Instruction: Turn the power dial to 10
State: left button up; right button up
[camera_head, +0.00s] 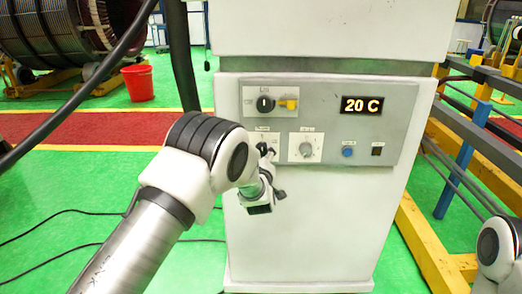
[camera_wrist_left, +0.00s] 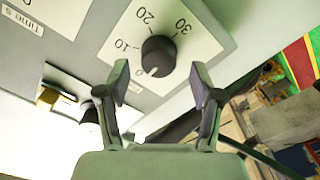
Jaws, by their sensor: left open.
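The power dial (camera_wrist_left: 158,56) is a black round knob on a white plate marked 10, 20 and 30 in the left wrist view. A small white mark on the knob points toward the lower edge of the picture, away from the 10. My left gripper (camera_wrist_left: 159,82) is open, with one finger on each side of the knob. Whether the fingers touch it I cannot tell. In the head view my left wrist and gripper partly cover this dial on the grey panel (camera_head: 350,93) of the white cabinet. My right gripper is out of view.
A grey dial (camera_head: 306,149) sits just right of the power dial. Above are a black knob (camera_head: 265,103) and a yellow switch (camera_head: 288,103). Yellow and blue rails (camera_head: 425,235) stand right of the cabinet.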

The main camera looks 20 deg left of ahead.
pick_arm(q)
jog(key=shift+w+a, duration=0.15)
jog(key=shift+w, duration=0.55)
jog(key=shift+w+f, duration=0.15)
jog(key=shift+w, duration=0.4)
jog(key=shift+s, duration=0.15)
jog(key=c, duration=1.1)
jog(key=shift+c, duration=0.2)
